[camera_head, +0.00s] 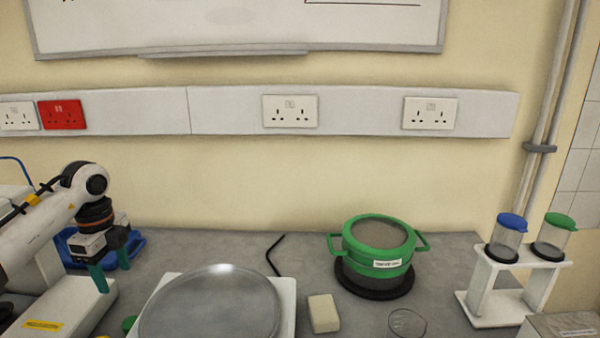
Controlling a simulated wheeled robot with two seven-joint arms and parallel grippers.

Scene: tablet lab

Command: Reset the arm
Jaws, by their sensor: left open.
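My left arm comes in from the left, and its gripper (110,274) points down with green fingers. The fingers stand apart, with nothing seen between them. The gripper is left of the round metal plate (210,308), near a blue object (72,248) partly hidden behind it. My right arm and gripper do not show in this view.
A green pot (379,240) sits on a dark round base (372,286). A white rack (488,297) at right holds a blue-lidded jar (508,240) and a green-lidded jar (553,236). A cream block (323,313) and a clear glass (406,324) stand at the front.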

